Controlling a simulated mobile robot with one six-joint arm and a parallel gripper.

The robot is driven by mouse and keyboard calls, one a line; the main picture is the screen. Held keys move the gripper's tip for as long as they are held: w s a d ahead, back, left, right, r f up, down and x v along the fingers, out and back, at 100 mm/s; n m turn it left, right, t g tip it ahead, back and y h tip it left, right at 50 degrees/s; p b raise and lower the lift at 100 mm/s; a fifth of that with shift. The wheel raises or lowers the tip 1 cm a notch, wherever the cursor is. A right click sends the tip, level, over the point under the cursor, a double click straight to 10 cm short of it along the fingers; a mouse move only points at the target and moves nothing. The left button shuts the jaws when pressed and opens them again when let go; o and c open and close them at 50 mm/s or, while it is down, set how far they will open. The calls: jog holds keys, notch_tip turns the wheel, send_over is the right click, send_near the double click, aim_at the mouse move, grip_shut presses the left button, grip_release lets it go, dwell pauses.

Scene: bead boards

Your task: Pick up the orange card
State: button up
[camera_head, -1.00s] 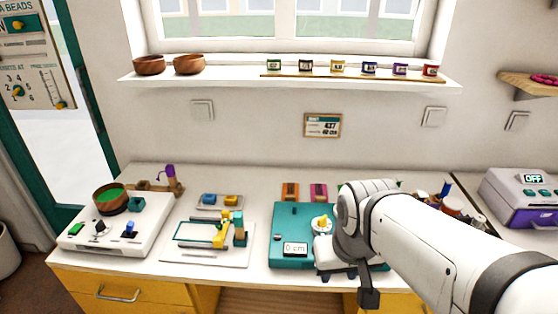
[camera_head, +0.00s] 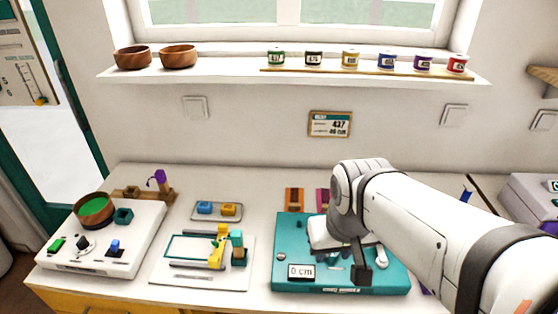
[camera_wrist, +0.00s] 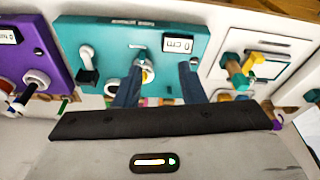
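The orange card (camera_head: 294,199) lies on the white worktop behind the teal board (camera_head: 283,250), near its back left corner. It shows a dark patch in the middle. A pink card (camera_head: 323,199) lies just right of it, partly behind my arm. My gripper (camera_wrist: 161,66) is open in the wrist view, with two dark fingers apart and nothing held between them. In the head view my gripper (camera_head: 362,275) hangs over the teal board, in front of and right of the orange card. The orange card is not clear in the wrist view.
The teal board carries a 0 cm display (camera_head: 300,272). A white board with yellow and teal parts (camera_head: 172,277) and a small tray (camera_head: 231,217) stand left of it. A white control board (camera_head: 75,263) is further left.

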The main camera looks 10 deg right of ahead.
jog(key=shift+o, duration=0.6)
jog(key=n+g, duration=0.3)
jog(key=n, duration=1.3)
send_over(293, 204)
jog(key=f, duration=0.8)
jog(key=f+p, duration=0.1)
jog(key=f, duration=0.3)
jog(key=shift+s+a, duration=0.15)
jog(key=shift+a, duration=0.2)
jog(key=shift+w+f, duration=0.2)
jog(key=shift+f, duration=0.15)
jog(key=f, duration=0.5)
jog(key=f+p, duration=0.1)
jog(key=f, duration=0.1)
jog(key=shift+d+f, duration=0.35)
jog(key=shift+f, duration=0.05)
